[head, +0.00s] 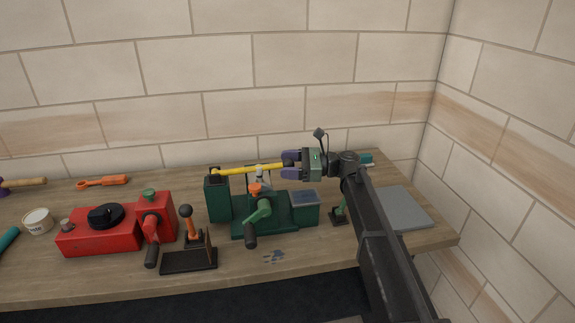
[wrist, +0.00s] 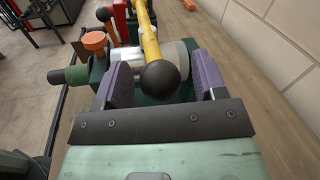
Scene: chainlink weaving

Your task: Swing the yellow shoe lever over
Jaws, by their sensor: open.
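The yellow lever (head: 245,169) lies roughly level across the top of the green machine (head: 218,200) in the head view, running from a dark pivot on the left to a black ball knob at its right end. My gripper (head: 290,165) is at the knob end, with its purple fingers apart. In the wrist view the black knob (wrist: 166,81) sits between the two open fingers (wrist: 162,85), with visible gaps on both sides. The yellow bar (wrist: 149,40) runs away from me there. An orange knob (head: 256,189) and a green crank handle (head: 258,222) stand on the machine's front.
A red machine (head: 90,238) with a crank stands to the left. A black stand with an orange lever (head: 190,225) is in front, between the two machines. A grey plate (head: 403,208) lies at the right. The tiled wall (head: 230,115) is close behind the bench.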

